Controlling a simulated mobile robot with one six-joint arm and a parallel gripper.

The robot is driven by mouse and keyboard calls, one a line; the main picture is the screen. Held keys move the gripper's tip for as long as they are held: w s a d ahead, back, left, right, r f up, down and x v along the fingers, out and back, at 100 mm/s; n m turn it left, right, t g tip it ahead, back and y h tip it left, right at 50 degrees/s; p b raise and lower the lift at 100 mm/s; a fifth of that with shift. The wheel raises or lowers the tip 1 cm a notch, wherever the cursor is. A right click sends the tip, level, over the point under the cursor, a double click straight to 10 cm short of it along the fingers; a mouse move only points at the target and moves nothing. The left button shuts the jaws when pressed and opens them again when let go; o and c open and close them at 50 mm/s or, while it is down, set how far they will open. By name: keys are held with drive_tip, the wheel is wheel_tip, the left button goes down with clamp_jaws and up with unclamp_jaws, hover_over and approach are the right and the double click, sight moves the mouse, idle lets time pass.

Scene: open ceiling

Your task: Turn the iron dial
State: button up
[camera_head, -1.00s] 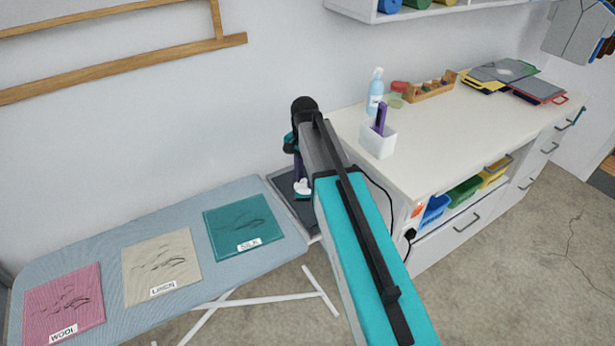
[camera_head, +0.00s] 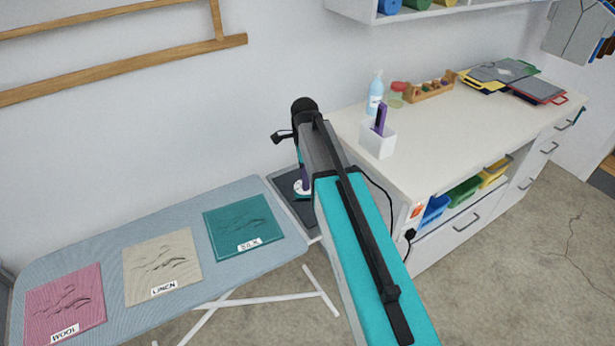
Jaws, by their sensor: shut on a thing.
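My gripper (camera_head: 303,176) points down at the dark rest (camera_head: 319,216) beyond the right end of the ironing board (camera_head: 100,240). It is shut on the iron dial (camera_head: 301,190), a small pale round part that shows low at the fingertips. My own arm hides most of the gripper and the iron's body, so the iron's shape and the dial's setting cannot be read.
The ironing board carries wool (camera_head: 65,300), linen (camera_head: 163,266) and silk (camera_head: 243,226) cloths. At right stands a white cabinet (camera_head: 440,135) with a spray bottle (camera_head: 375,93) and a white holder (camera_head: 378,140). A black cord (camera_head: 385,195) hangs by its side.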

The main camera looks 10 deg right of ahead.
drive_tip(key=shift+a+m, duration=0.1)
drive_tip(key=shift+m, duration=0.7)
drive_tip(key=o, duration=1)
drive_tip(key=shift+o, duration=0.4)
drive_tip(key=shift+r, duration=0.1)
wheel_tip(320, 180, up, 14)
drive_tip(key=b, duration=0.2)
drive_tip(key=shift+b, duration=0.4)
